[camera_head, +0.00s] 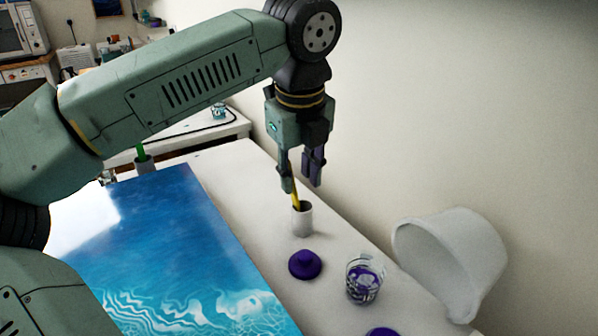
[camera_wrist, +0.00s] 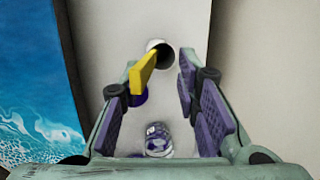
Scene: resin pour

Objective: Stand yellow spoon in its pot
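The yellow spoon (camera_head: 295,195) slants down from beside my gripper (camera_head: 301,182) to the mouth of a small white pot (camera_head: 302,222), and its lower end appears to be inside the rim. In the wrist view the spoon (camera_wrist: 144,72) lies by the left finger, and the pot (camera_wrist: 163,58) shows its dark opening just beyond. My gripper (camera_wrist: 168,98) is open, its fingers wide apart above the pot. The right finger is clear of the spoon. I cannot tell whether the left finger touches it.
A purple lid-like object (camera_head: 305,265) and a glass with purple contents (camera_head: 364,281) stand nearer on the white bench. A tilted white tub (camera_head: 450,255) is at right. A glossy blue panel (camera_head: 190,240) lies left. Another pot (camera_head: 144,164) with a green handle stands behind.

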